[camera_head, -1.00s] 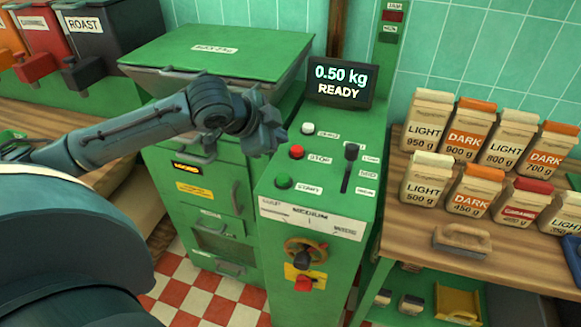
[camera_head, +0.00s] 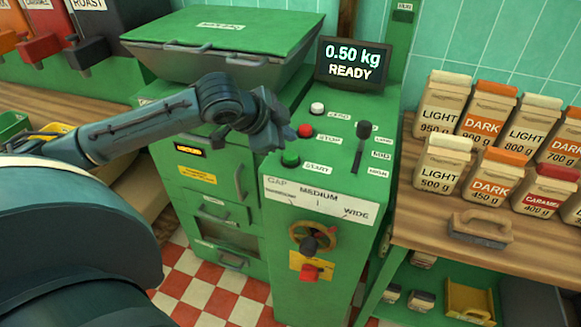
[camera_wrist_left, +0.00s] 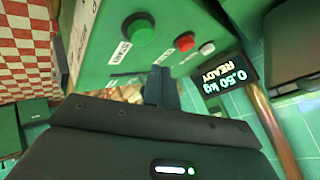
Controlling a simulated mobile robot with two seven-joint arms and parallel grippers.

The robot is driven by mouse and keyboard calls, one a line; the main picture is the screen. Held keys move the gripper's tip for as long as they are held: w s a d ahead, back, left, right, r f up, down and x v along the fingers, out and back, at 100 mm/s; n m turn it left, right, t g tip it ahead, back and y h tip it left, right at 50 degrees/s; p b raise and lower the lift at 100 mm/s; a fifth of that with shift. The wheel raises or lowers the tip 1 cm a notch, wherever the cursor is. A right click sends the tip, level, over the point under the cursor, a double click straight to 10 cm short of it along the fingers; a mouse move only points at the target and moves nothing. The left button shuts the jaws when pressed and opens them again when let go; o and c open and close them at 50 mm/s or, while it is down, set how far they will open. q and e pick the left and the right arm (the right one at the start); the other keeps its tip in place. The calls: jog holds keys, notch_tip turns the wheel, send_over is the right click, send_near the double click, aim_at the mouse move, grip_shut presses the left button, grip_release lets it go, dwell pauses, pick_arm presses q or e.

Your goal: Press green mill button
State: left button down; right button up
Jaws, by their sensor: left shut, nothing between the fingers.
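The green button (camera_head: 290,160), labelled START, sits on the sloping top of the green mill (camera_head: 330,184), at its front left. In the left wrist view the green button (camera_wrist_left: 140,30) stands out from the panel, above the fingertips in the picture. My left gripper (camera_head: 276,137) is shut and empty. It is over the panel's left edge, close to the green button, and appears apart from it. Its closed fingers (camera_wrist_left: 160,84) point towards the panel in the wrist view. My right gripper is out of view.
A red STOP button (camera_head: 305,131) and a white ZERO button (camera_head: 317,108) lie just behind the green one. A black lever (camera_head: 360,147) stands to their right. The display (camera_head: 351,64) reads "0.50 kg READY". Coffee bags (camera_head: 445,165) stand on the right bench.

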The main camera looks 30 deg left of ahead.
aim_at(294, 152)
pick_arm(q)
jog(key=shift+f, duration=1.15)
dwell(1.1)
jog(key=shift+f, duration=0.1)
jog(key=shift+f, duration=0.3)
jog(key=shift+f, duration=0.55)
dwell(0.9)
jog(key=shift+r+p, duration=0.95)
jog(key=shift+p, duration=0.1)
